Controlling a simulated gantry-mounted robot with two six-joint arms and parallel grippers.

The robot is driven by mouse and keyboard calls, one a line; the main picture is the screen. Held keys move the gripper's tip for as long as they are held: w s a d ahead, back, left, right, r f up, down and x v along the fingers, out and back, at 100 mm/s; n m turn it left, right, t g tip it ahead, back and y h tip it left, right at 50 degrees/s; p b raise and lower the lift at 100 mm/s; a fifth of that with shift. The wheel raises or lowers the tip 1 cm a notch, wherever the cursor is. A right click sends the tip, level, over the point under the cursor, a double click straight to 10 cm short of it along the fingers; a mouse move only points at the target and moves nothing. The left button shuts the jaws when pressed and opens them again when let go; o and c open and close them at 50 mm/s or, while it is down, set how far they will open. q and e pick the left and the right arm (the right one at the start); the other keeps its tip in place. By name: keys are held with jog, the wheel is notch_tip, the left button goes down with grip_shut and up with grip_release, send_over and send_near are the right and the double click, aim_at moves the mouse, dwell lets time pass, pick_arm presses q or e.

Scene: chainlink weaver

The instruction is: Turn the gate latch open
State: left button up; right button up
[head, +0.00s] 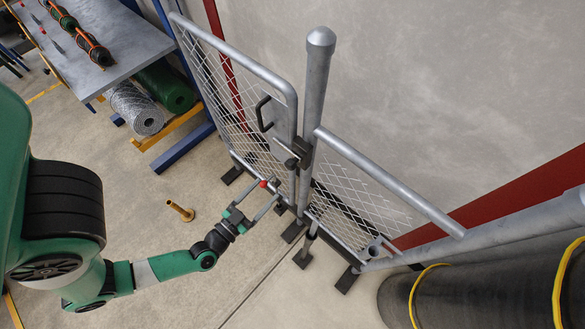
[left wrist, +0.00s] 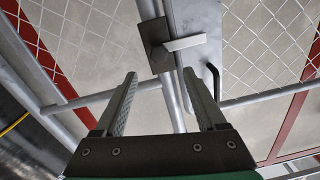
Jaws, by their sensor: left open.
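The gate latch (head: 300,150) sits on the grey gate frame by the tall post in the head view. In the left wrist view it shows as a dark box (left wrist: 157,45) with a pale flat lever (left wrist: 186,43) pointing right, nearly level. My left gripper (head: 268,195) is open and empty, below and in front of the latch. In the left wrist view its two fingers (left wrist: 160,75) point toward the latch, apart from the lever. My right gripper is in neither view.
The mesh gate panel (head: 232,108) has a black pull handle (head: 262,115). The round-capped post (head: 317,75) stands beside it, with a sloping rail (head: 385,180) to the right. A brass-coloured stand (head: 182,211) is on the floor left of my gripper. A workbench (head: 125,35) stands upper left.

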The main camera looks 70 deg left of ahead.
aim_at(288, 167)
pick_arm(q)
jog(key=b+x, duration=0.2)
jog(key=x, duration=0.9)
jog(key=shift+w+r, duration=0.1)
jog(key=shift+w, duration=0.35)
grip_shut()
dwell(0.8)
